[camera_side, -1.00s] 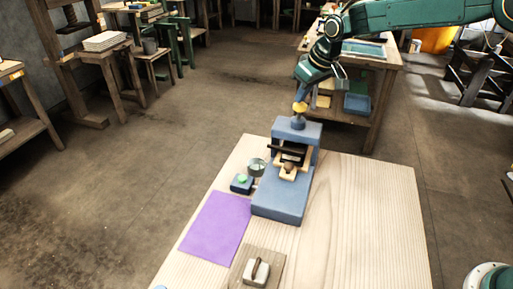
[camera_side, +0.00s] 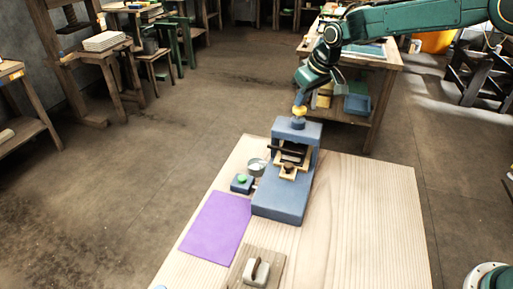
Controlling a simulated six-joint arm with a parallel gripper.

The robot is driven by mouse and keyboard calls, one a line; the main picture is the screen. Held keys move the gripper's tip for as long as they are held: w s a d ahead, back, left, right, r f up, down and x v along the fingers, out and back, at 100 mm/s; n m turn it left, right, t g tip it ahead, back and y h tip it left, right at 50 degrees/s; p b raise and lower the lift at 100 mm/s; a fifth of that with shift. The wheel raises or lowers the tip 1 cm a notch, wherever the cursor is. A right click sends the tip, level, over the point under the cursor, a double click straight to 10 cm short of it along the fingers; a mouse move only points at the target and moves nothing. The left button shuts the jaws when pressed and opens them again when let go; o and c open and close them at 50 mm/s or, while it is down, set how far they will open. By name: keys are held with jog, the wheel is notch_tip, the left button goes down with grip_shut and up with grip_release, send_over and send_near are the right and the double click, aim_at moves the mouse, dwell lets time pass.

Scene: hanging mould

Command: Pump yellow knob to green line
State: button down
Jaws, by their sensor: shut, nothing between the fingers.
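The yellow knob (camera_side: 299,111) sits on top of the blue press (camera_side: 282,202), above a short blue post. My gripper (camera_side: 300,99) is shut with nothing in it. It points down at the knob from directly above, its tips at or just over the knob's top; I cannot tell whether they touch. A small round grey-rimmed gauge or cup (camera_side: 257,167) stands left of the press; no green line can be made out. A blue box with a green button (camera_side: 241,179) sits beside it.
A purple mat (camera_side: 216,226) lies left of the press on the pale wooden table (camera_side: 362,215). A board with a handled block (camera_side: 257,271) lies at the front. The table's right side is clear. A wooden bench (camera_side: 372,118) stands behind.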

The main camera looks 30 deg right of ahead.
jog(key=shift+f, duration=0.2)
jog(key=shift+r, duration=3.7)
